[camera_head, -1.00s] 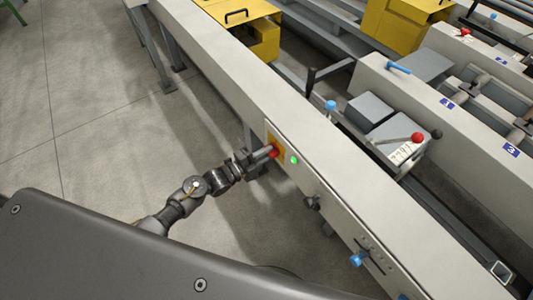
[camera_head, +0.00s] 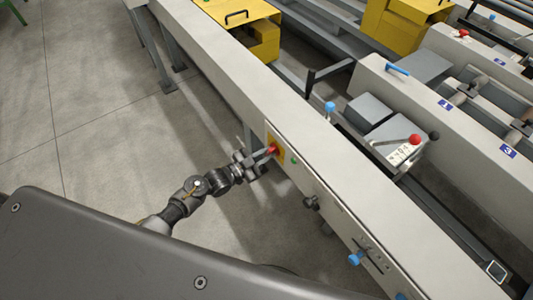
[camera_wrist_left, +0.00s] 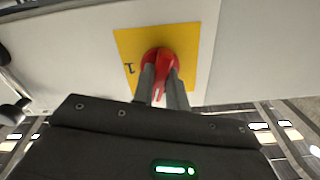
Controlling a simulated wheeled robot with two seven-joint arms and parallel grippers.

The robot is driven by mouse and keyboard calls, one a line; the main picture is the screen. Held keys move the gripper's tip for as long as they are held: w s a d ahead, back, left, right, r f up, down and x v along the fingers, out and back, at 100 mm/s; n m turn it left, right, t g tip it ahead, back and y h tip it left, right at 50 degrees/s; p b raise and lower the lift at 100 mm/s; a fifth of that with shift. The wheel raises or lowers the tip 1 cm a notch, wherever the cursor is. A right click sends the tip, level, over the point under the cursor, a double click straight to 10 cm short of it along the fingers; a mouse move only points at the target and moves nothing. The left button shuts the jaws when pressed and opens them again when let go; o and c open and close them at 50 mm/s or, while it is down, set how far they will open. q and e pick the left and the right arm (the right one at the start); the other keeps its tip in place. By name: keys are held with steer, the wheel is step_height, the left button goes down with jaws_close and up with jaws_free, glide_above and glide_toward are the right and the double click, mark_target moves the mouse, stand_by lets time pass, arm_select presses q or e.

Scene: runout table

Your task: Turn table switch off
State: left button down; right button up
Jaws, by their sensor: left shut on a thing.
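The red rotary switch (camera_head: 273,149) sits on a yellow plate (camera_head: 269,137) on the side face of the long light-grey table beam (camera_head: 225,78). My left gripper (camera_head: 268,153) reaches it from the left, with its fingertips at the knob. In the left wrist view, the red knob (camera_wrist_left: 157,53) stands between the two fingers of my left gripper (camera_wrist_left: 161,80), which are shut on it. The yellow plate (camera_wrist_left: 190,42) behind it carries a "1" at its left. A small green lamp (camera_head: 293,161) beside the plate looks dim. My right gripper is not in view.
A black knob (camera_head: 311,203) and a blue knob (camera_head: 356,258) stick out farther along the same beam. A lever with a red ball (camera_head: 415,139) stands behind it. The grey floor (camera_head: 100,110) left of the beam is clear.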

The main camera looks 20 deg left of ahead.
arm_select(q)
steer(key=shift+s+f+n+p, duration=0.1)
steer(key=shift+n+p, duration=0.2)
steer(key=shift+n, duration=1.4)
steer(key=c, duration=1.4)
jaws_free()
steer(key=v, duration=1)
steer(key=shift+s+a+b, duration=0.25)
steer(key=shift+s+b, duration=0.05)
steer(key=shift+b, duration=0.15)
